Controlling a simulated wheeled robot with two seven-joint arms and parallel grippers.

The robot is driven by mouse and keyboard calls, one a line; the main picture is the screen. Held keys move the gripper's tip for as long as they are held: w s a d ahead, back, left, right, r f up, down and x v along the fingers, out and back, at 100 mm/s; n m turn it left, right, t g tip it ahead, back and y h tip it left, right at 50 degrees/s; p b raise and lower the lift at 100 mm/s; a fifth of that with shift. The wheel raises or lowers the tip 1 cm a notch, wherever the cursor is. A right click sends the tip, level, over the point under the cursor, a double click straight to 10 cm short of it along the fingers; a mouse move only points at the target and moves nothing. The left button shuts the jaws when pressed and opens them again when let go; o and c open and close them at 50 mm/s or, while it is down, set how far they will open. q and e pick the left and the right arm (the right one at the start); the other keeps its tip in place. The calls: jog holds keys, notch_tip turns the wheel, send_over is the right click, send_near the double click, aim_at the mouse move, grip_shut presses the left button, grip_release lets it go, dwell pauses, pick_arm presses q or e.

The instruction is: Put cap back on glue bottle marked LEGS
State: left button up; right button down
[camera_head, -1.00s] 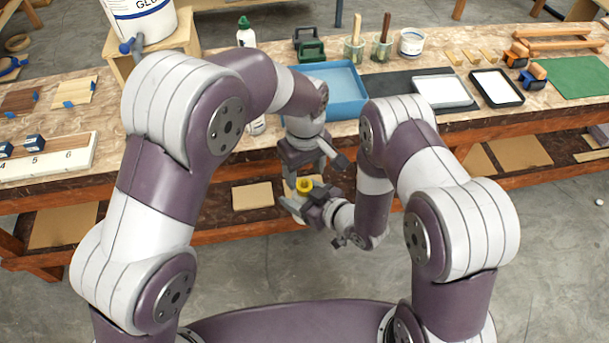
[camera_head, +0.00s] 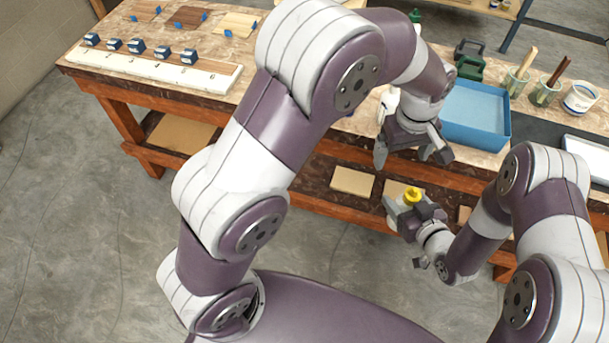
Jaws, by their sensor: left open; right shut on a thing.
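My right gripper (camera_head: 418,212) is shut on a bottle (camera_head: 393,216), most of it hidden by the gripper. A yellow top (camera_head: 412,196) sticks up above the fingers. It shows a narrow raised part, and I cannot tell whether this is a separate cap or a nozzle. The bottle's marking cannot be read. My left gripper (camera_head: 412,160) is open, fingers spread and pointing down, above the yellow top and apart from it. Nothing shows between its fingers.
The workbench (camera_head: 350,122) runs behind both grippers, with a blue tray (camera_head: 475,115) on it. A green-topped bottle (camera_head: 415,15) is partly hidden by my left arm. A white numbered strip (camera_head: 150,68) lies at the left. The floor in front is clear.

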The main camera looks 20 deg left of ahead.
pick_arm(q)
jog(key=s+a+r, duration=0.1)
jog(key=s+a, duration=0.4)
jog(key=a, duration=0.4)
jog(key=s+a+r, duration=0.1)
jog(key=s+a, duration=0.3)
jog(key=a, duration=0.5)
jog(key=s+f+m, duration=0.2)
jog(key=s+m, duration=0.3)
jog(key=m, duration=0.2)
jog(key=shift+s+a+f+t, duration=0.25)
jog(key=shift+s+a+t, duration=0.05)
jog(key=shift+s+t, duration=0.1)
